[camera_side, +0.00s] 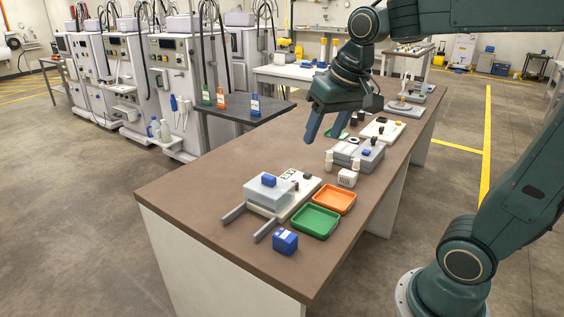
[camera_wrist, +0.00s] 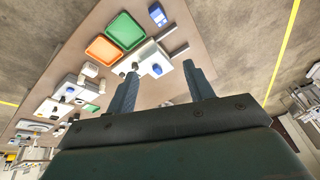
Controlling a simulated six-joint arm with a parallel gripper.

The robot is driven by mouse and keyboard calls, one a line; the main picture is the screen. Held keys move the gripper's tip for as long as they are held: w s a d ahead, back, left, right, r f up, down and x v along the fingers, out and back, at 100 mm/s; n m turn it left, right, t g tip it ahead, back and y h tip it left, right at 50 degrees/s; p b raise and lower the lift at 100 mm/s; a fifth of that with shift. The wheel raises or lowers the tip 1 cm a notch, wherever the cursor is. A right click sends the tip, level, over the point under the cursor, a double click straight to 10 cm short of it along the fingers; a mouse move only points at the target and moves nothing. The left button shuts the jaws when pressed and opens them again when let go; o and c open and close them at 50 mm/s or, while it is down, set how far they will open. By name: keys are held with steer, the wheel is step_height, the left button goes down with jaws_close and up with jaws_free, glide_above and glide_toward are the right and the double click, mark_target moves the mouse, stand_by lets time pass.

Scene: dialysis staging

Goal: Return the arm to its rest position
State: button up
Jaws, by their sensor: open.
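My gripper (camera_side: 323,128) is raised above the brown bench (camera_side: 175,192), with its fingers pointing down and nothing between them. In the wrist view the two fingers of my gripper (camera_wrist: 162,88) stand well apart, and the bench (camera_wrist: 185,85) lies below them. My arm reaches in from the right, with its base on the floor at lower right in the side view.
On the bench are a green tray (camera_side: 316,221), an orange tray (camera_side: 334,199), a blue box (camera_side: 285,241), a device with grey rails (camera_side: 267,190) and several small instruments. A dark side table (camera_side: 245,117) holds bottles. Dialysis machines (camera_side: 180,85) stand at left.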

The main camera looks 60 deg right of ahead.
steer(key=s+a+f+n, duration=0.1)
steer(key=s+a+n, duration=0.1)
steer(key=s, duration=0.3)
steer(key=s+a+f+n+t, duration=0.1)
steer(key=s+a+f+n, duration=0.1)
steer(key=s, duration=0.4)
steer(key=shift+s+a+f+n+t+y, duration=0.2)
steer(key=shift+s+f+n+t+y, duration=0.1)
